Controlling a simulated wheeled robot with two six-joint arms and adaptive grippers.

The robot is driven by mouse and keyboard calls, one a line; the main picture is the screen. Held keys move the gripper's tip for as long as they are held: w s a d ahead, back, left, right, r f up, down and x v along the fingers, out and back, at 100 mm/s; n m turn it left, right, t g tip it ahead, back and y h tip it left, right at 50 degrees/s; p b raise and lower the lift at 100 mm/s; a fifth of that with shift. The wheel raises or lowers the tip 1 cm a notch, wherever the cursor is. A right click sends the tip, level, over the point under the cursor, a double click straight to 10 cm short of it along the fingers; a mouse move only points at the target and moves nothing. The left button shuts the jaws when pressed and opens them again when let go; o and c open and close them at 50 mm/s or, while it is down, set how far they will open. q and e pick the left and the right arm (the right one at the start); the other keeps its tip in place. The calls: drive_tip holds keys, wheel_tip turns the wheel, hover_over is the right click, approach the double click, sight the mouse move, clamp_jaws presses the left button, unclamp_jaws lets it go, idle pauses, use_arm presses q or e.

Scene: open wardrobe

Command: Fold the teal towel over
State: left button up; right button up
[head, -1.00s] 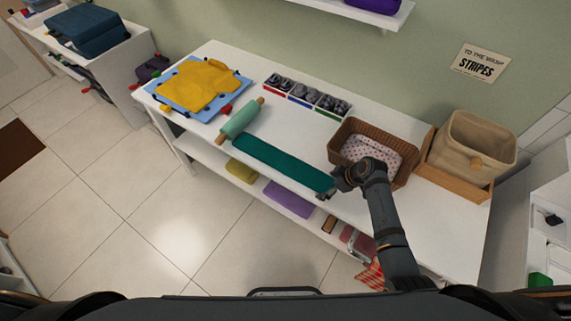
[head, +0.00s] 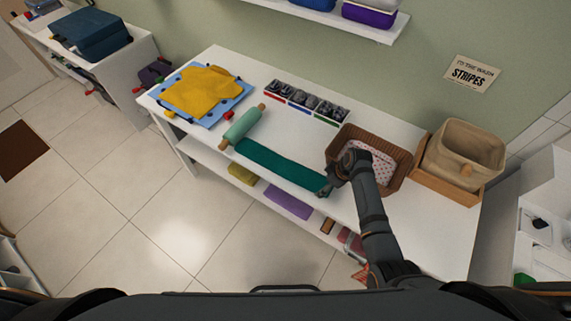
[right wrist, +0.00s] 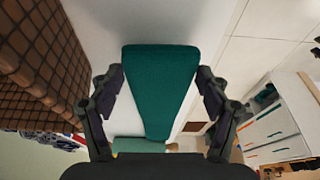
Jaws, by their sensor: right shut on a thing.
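The teal towel (head: 280,168) lies as a long narrow strip along the front of the white table, in the head view. My right gripper (head: 326,188) is at the towel's right end. My left gripper is in neither view.
A brown wicker basket (head: 402,178) with a dotted cloth stands close behind my right gripper. A rolling pin (head: 241,128) lies by the towel's left end. Behind it are small sorting trays (head: 305,104). A yellow cloth (head: 202,91) lies at the table's left.

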drive_tip(key=shift+r, duration=0.4)
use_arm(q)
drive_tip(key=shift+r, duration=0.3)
use_arm(e)
drive_tip(key=shift+f, duration=0.15)
drive_tip(key=r+p, duration=0.1)
drive_tip(key=p, duration=0.1)
drive_tip(key=r+h+p, duration=0.1)
drive_tip(key=shift+w+a+r+g, duration=0.15)
drive_tip(key=shift+a+r+g, duration=0.15)
drive_tip(key=shift+g, duration=0.1)
drive_tip(key=shift+r, duration=0.2)
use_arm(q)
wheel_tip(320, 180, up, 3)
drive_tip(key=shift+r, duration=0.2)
use_arm(e)
drive_tip(key=shift+f+h, duration=0.1)
drive_tip(key=shift+h, duration=0.2)
